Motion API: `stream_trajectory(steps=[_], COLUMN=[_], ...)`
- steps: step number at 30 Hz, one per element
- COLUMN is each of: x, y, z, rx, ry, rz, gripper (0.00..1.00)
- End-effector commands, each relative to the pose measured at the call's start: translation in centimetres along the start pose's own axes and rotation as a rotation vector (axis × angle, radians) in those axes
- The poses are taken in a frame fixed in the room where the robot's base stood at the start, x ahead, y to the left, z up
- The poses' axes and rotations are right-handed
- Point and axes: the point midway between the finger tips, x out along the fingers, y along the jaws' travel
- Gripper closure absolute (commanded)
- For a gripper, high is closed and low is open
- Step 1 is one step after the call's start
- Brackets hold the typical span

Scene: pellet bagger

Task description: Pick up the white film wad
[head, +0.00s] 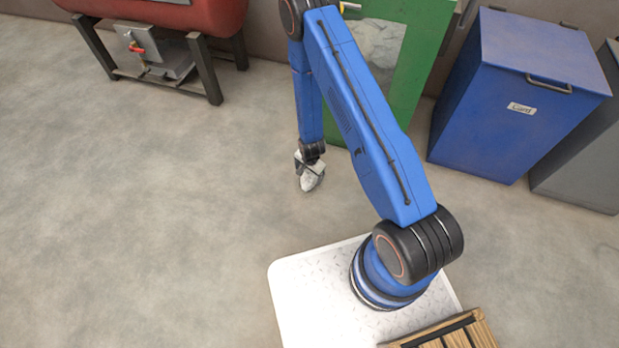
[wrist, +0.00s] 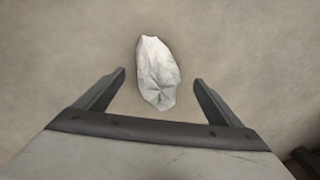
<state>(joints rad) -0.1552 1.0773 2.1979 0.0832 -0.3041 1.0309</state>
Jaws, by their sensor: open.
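The white film wad (wrist: 157,75) lies on the concrete floor in the wrist view, crumpled and longer than it is wide. My gripper (wrist: 159,82) is open, with one finger to the left of the wad and one to the right. Neither finger appears to touch it, and the wad's far end reaches beyond the fingertips. In the head view my gripper (head: 311,172) points down at the end of my blue arm. A pale shape at its tip appears to be the wad (head: 311,181); the height between them is hard to judge.
A green machine (head: 405,85) stands behind my arm. A blue bin labelled "Card" (head: 490,125) and a grey bin (head: 585,165) stand to the right. A red tank (head: 170,12) on a dark frame is at the upper left. The floor at left is clear.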

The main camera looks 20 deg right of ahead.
Motion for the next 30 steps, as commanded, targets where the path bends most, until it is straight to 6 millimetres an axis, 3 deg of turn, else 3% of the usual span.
stream_trajectory(steps=[12, 20, 26, 30], x=[4.6, 4.9, 4.8, 4.8], y=[0.3, 0.3, 0.3, 0.3], z=[-0.8, -0.8, -0.8, -0.8], rx=[-0.001, -0.001, 0.0, 0.0], ry=[-0.001, 0.0, 0.0, 0.0], rz=[0.001, 0.0, 0.0, 0.0], gripper=[0.11, 0.11, 0.56, 0.56])
